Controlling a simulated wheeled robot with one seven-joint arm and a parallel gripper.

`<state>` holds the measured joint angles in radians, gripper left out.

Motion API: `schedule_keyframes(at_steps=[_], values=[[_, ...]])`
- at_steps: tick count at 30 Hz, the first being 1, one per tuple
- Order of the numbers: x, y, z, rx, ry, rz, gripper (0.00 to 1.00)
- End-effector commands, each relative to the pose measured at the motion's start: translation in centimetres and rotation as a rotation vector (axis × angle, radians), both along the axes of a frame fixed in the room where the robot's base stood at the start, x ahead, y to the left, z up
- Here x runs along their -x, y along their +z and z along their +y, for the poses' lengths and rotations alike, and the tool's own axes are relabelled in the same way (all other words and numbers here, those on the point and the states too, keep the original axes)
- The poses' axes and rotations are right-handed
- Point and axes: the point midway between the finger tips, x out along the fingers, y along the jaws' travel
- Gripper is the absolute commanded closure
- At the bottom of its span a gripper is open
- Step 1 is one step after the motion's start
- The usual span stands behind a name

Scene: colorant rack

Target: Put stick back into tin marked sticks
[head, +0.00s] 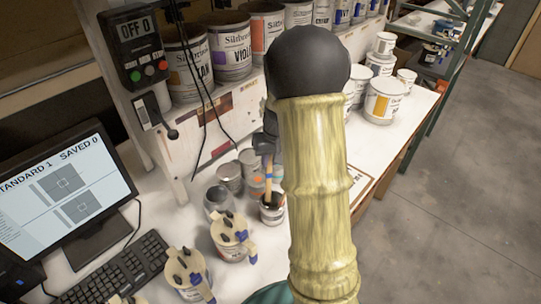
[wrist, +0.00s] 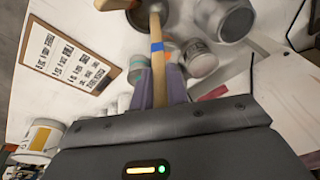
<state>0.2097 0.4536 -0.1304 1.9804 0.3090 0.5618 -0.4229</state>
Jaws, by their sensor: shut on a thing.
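My gripper (head: 267,150) is shut on a wooden stick (head: 268,174) with a blue band; my arm hides part of the gripper in the head view. In the wrist view the fingers (wrist: 160,88) grip the stick (wrist: 156,25), which runs up toward the top edge. In the head view its lower end meets the mouth of a small open tin (head: 272,213) with a dark inside. I cannot tell whether the end is inside the tin or just over it. No tin marked sticks can be read.
Open grey tins (head: 217,200) and (head: 230,176) stand close beside. Lidded pour cans (head: 232,238) are in front. A monitor (head: 65,195) and keyboard (head: 115,270) are left. Large tins (head: 230,50) fill the shelf behind. A clipboard (wrist: 68,55) lies on the bench.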

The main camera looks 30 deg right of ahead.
Motion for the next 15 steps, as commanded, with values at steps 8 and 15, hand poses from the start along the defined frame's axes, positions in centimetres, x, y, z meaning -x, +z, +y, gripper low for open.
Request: schedule_keyframes(at_steps=[8, 15], values=[[0.2, -2.1, 0.4, -0.001, 0.003, 0.001, 1.00], [0.4, -3.6, 0.6, 0.000, 0.005, 0.001, 1.00]])
